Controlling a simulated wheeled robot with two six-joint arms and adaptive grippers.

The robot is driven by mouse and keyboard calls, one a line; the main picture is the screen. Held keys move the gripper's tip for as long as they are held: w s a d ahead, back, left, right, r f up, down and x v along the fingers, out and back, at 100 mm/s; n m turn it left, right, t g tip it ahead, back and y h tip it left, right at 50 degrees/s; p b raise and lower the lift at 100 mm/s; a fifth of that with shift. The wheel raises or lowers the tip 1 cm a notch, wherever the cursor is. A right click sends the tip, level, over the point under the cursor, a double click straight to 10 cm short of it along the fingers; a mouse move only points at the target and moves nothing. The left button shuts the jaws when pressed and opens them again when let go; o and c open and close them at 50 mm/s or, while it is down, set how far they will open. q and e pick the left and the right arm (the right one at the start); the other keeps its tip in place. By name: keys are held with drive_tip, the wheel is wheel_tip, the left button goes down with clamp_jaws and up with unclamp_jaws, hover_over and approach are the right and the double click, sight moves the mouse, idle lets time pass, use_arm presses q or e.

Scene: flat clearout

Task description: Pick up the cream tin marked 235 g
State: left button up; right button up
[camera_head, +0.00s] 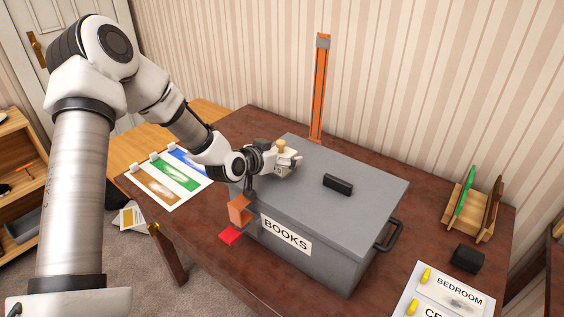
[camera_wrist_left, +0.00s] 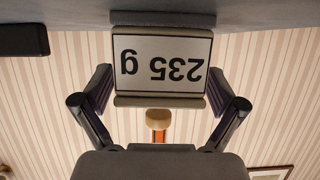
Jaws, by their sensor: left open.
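The cream tin (camera_wrist_left: 160,101) shows upside down in the left wrist view, its white label reading 235 g, with a round wooden knob (camera_wrist_left: 157,118). It stands on the lid of the grey box (camera_head: 320,170), near its back left part. In the head view the tin is largely hidden by my left gripper (camera_head: 284,160), and the knob (camera_head: 282,147) shows above it. In the wrist view my left gripper (camera_wrist_left: 160,86) is open, with one finger on each side of the tin. Whether the fingers touch it I cannot tell. My right gripper is not in view.
The grey box bears a BOOKS label (camera_head: 286,234), a black lid grip (camera_head: 338,184) and a side handle (camera_head: 389,235). An orange post (camera_head: 319,90) rises behind it. A wooden rack (camera_head: 471,215), a black block (camera_head: 467,260) and a BEDROOM card (camera_head: 458,290) lie right.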

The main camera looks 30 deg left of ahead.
use_arm(q)
drive_tip(key=shift+s+r, duration=0.2)
drive_tip(key=shift+s, duration=0.05)
drive_tip(key=shift+c, duration=0.7)
drive_tip(key=c, duration=1.3)
